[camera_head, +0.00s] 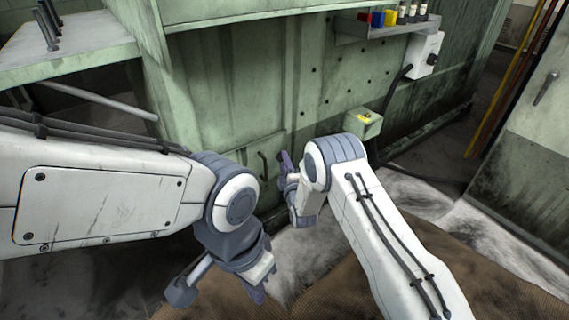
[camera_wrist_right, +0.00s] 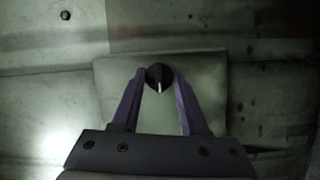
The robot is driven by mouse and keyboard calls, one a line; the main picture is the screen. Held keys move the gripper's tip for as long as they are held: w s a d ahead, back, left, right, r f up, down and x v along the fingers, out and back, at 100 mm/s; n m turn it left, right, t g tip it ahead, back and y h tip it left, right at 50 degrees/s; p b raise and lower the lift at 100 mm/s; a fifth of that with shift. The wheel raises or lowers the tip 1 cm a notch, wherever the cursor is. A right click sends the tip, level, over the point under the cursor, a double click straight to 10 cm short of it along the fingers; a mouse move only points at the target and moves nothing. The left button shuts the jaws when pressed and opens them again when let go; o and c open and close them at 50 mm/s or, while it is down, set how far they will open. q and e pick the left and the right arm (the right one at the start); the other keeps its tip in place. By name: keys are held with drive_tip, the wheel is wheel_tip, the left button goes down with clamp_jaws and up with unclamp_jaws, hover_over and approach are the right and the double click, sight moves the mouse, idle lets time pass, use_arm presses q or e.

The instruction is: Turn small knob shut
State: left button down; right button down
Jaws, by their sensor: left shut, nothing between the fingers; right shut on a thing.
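The small knob (camera_wrist_right: 158,77) is black and round with a white pointer mark. In the right wrist view it sits between the two purple fingertips of my right gripper (camera_wrist_right: 160,80), which is shut on it. The white mark points down in that view. Behind the knob is a pale panel (camera_wrist_right: 205,90). In the head view my right gripper (camera_head: 285,162) is at the low front of the green machine, and the knob cannot be made out there. My left gripper (camera_head: 258,296) is shut and empty, low in the middle of the head view, away from the machine.
The green machine (camera_head: 240,75) has a door handle (camera_head: 263,165) left of my right gripper. A shelf (camera_head: 375,30) with coloured items is above.

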drive_tip(key=shift+a, duration=0.1)
drive_tip(key=shift+c, duration=2.1)
unclamp_jaws()
drive_tip(key=shift+s, duration=0.1)
drive_tip(key=p+v, duration=0.5)
drive_tip(key=v, duration=0.5)
drive_tip(key=shift+s, duration=0.15)
